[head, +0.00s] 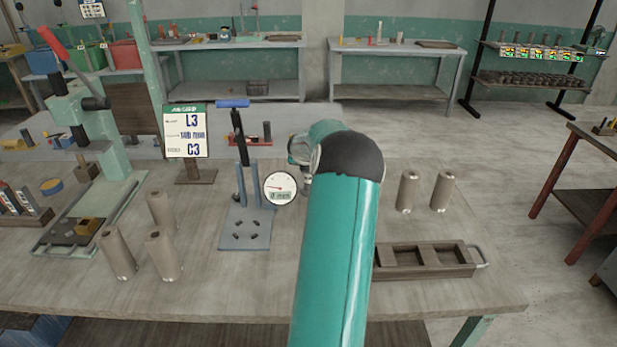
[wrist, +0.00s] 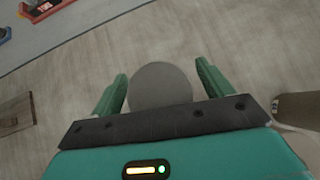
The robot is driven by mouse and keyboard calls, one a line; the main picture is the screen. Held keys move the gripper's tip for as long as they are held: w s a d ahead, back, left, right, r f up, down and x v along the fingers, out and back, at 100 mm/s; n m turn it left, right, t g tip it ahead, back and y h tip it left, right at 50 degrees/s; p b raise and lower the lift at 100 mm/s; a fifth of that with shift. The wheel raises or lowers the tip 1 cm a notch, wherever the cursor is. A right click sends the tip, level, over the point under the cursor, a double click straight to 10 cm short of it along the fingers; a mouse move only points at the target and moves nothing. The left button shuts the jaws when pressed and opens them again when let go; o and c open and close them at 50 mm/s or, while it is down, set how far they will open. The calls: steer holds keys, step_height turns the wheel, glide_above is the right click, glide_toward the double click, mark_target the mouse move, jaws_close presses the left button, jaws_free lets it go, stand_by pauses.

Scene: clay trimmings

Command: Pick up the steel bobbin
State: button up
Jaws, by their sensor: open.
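In the wrist view my gripper (wrist: 162,70) is open, with one green finger on each side of a round grey top, the end of a steel bobbin (wrist: 160,86) seen from above. Small gaps seem to show beside it; contact cannot be told. My arm hides most of this spot in the head view. Similar upright bobbins stand on the bench: a pair to the right, (head: 408,191) and (head: 441,191), and a group of three at the left, (head: 118,253), (head: 162,256) and (head: 160,211). Another cylinder (wrist: 297,108) shows at the wrist view's right edge.
A dark wooden tray (head: 425,274) with a metal handle lies right of my arm. A blue-grey press stand (head: 247,240) with a dial gauge (head: 280,189) is close on the left. A sign (head: 186,131) and a green press (head: 110,150) stand further left. Bare bench (head: 230,295) lies in front.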

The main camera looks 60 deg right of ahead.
steer(key=c, duration=1.3)
steer(key=shift+r, duration=0.1)
